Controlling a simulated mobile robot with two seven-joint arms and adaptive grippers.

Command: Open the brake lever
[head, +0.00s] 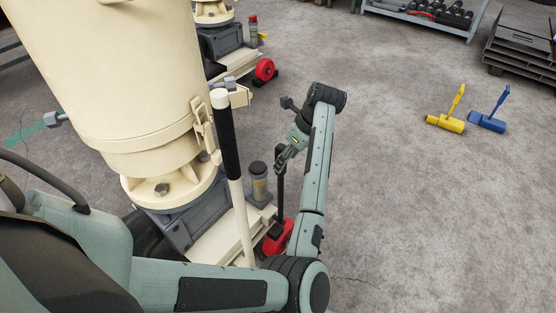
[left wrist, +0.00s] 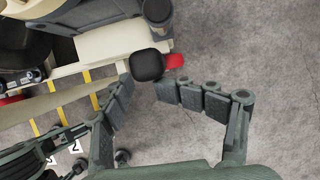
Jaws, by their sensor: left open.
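The lever I take as the brake lever (head: 281,190) is a black upright handle rising from a red base (head: 275,238), beside the cream machine's foot. In the left wrist view its black handle top (left wrist: 148,66) shows end-on, with a bit of red base (left wrist: 174,61) beside it. My left gripper (head: 283,156) is at the top of this lever. In the left wrist view the gripper (left wrist: 146,88) is open, its fingertips on either side of the handle's near edge; I cannot tell whether they touch it. My right gripper is not in view.
A cream post with a black grip (head: 227,140) stands left of my forearm, close to the large cream cylinder (head: 115,70). A grey capped cylinder (head: 259,183) stands by the lever. Yellow (head: 446,123) and blue (head: 487,122) tools rest on open floor at right.

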